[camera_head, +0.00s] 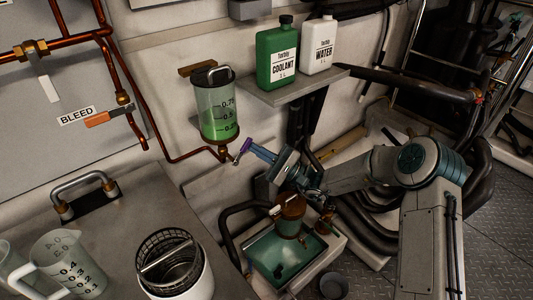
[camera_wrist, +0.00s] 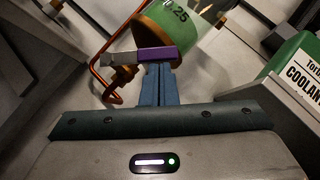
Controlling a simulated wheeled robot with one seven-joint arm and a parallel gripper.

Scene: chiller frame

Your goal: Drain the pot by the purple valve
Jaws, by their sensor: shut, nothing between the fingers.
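The clear pot (camera_head: 219,100) hangs on the wall, with green liquid in its lower part and a brass fitting beneath. The purple valve (camera_head: 262,153) has a lever under the pot that points toward my gripper. In the wrist view the purple lever (camera_wrist: 156,54) lies roughly level across the picture, grey at its left end, below the pot's brass base (camera_wrist: 160,40). My gripper (camera_wrist: 158,70) is shut and empty, its blue fingertips together right at the lever. I cannot tell whether they touch it. In the head view the fingertips are hard to separate from the lever.
A shelf holds a green coolant bottle (camera_head: 277,58) and a white water bottle (camera_head: 319,45). An orange bleed lever (camera_head: 108,117) sits on copper piping at left. Measuring jugs (camera_head: 68,262) and a basket (camera_head: 168,262) stand on the counter. A green-lined tray (camera_head: 268,262) with a pump is below my arm.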

